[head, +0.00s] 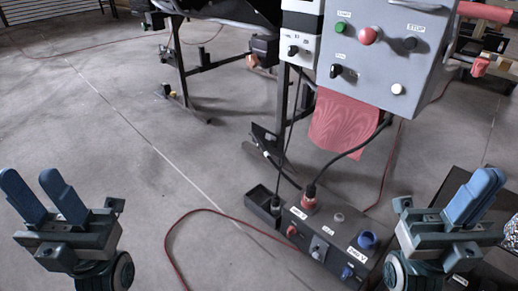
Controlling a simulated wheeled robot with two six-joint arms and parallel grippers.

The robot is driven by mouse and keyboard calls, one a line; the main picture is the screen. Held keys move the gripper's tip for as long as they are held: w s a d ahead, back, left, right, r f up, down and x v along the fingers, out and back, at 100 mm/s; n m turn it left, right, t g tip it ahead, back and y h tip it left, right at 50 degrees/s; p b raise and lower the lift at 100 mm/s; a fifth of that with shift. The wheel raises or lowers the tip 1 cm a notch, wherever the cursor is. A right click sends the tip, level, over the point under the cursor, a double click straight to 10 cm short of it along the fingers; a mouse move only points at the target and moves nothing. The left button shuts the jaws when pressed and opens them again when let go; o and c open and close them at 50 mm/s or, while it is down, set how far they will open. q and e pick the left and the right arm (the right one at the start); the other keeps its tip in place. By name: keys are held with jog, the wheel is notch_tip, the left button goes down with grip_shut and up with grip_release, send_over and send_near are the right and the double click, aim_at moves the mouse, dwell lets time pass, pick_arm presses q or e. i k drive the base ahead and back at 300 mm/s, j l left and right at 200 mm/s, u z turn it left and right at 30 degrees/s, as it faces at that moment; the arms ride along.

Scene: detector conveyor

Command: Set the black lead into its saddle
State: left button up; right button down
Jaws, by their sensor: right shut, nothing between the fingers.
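A black lead (352,153) runs from the grey control box down to a red plug (309,199) standing in the power box on the floor. A second, thinner black lead (287,140) hangs from the white switch box to a dark plug (277,207) at the black trough. I cannot tell which lead is meant. A black bracket (265,136) on the stand's leg may be the saddle; its shape is unclear. My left gripper (28,178) is open and empty at the lower left. My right gripper (489,178) is shut and empty at the lower right. Both are apart from the leads.
The labelled power box (325,242) has a blue socket and switches. The grey control box (385,50) carries buttons above a red cloth (343,122). A red cable (185,218) loops on the floor. The floor (130,130) at left centre is mostly clear.

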aim_at(265, 153)
jog(key=i+j, duration=0.25)
jog(key=i+j+z, duration=0.1)
jog(key=j, duration=0.3)
jog(key=i+j, duration=0.3)
jog(key=i+j+z, duration=0.1)
jog(key=i+j, duration=0.2)
jog(key=i+j+z, duration=0.1)
jog(key=j, duration=0.3)
jog(key=i+j, duration=0.3)
jog(key=i+j+z, duration=0.1)
jog(key=j, duration=0.35)
jog(key=i+j, duration=0.3)
